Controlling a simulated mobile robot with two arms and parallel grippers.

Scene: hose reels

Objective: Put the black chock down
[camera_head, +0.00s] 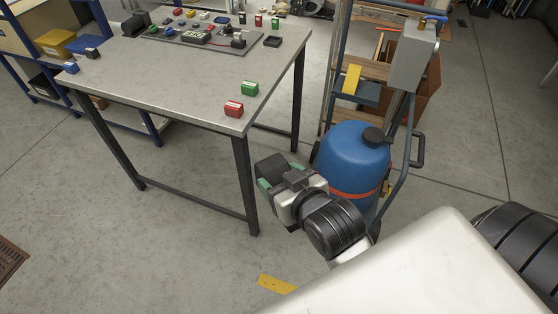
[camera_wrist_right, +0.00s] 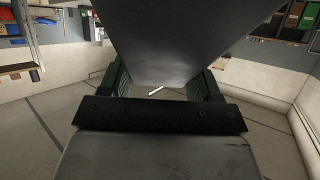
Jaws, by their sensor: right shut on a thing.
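The black chock (camera_head: 270,168) is a dark block held at the end of my right arm, in front of the table's right-hand legs. In the right wrist view the black chock (camera_wrist_right: 190,45) looms large and dark grey between the two green-padded fingers. My right gripper (camera_head: 277,178) is shut on it. In the head view the chock shows below tabletop height, between the table and the blue tank; its height above the floor is hard to tell. My left gripper is not in view.
The grey table (camera_head: 180,85) carries a red block (camera_head: 234,109), a green block (camera_head: 249,88) and a panel of small parts (camera_head: 200,38). The blue tank (camera_head: 350,165) on its trolley stands close right of my gripper. Open floor (camera_head: 170,240) lies at the lower left, with a yellow strip (camera_head: 275,284).

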